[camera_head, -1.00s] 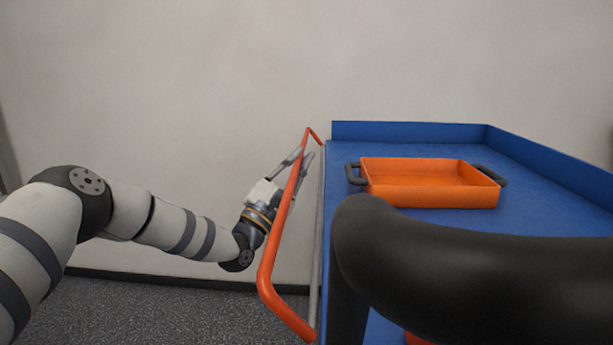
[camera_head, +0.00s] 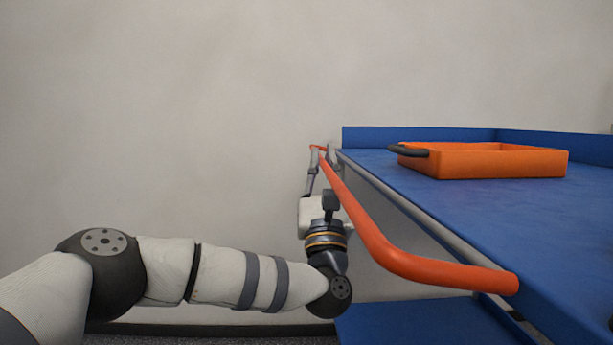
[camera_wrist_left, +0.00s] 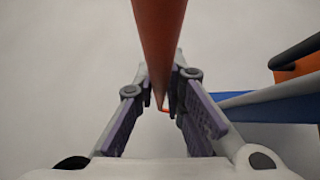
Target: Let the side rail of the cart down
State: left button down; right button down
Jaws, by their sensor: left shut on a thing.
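The side rail (camera_head: 370,235) is an orange tube along the left side of the blue cart (camera_head: 470,215). It sticks out from the cart's side, its long bar at about the height of the cart's top edge or a little lower. My left gripper (camera_head: 322,162) is at the far part of the rail, outside the cart. In the left wrist view the rail (camera_wrist_left: 158,35) runs between the two fingers (camera_wrist_left: 170,104), which are shut on it. The fingers partly hide the rail's far end. My right gripper is out of view.
An orange tray (camera_head: 490,163) with black handles stands on the cart's blue top. A lower blue shelf (camera_head: 425,322) shows under the rail. A plain wall is behind, and the space left of the cart is clear apart from my left arm.

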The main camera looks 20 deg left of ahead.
pick_arm(q)
jog(key=shift+a+f+n+g+y+b, duration=0.1)
jog(key=shift+f+n+g+y+b, duration=0.15)
jog(key=shift+n+g+y+b, duration=0.7)
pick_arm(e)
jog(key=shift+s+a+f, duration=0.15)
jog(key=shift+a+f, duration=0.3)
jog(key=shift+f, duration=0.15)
pick_arm(q)
jog(key=shift+n+t+y, duration=0.25)
jog(key=shift+n+t, duration=0.1)
jog(key=shift+n, duration=0.1)
jog(key=c, duration=1.7)
grip_release()
jog(key=shift+o, duration=0.2)
jog(key=shift+f, duration=0.1)
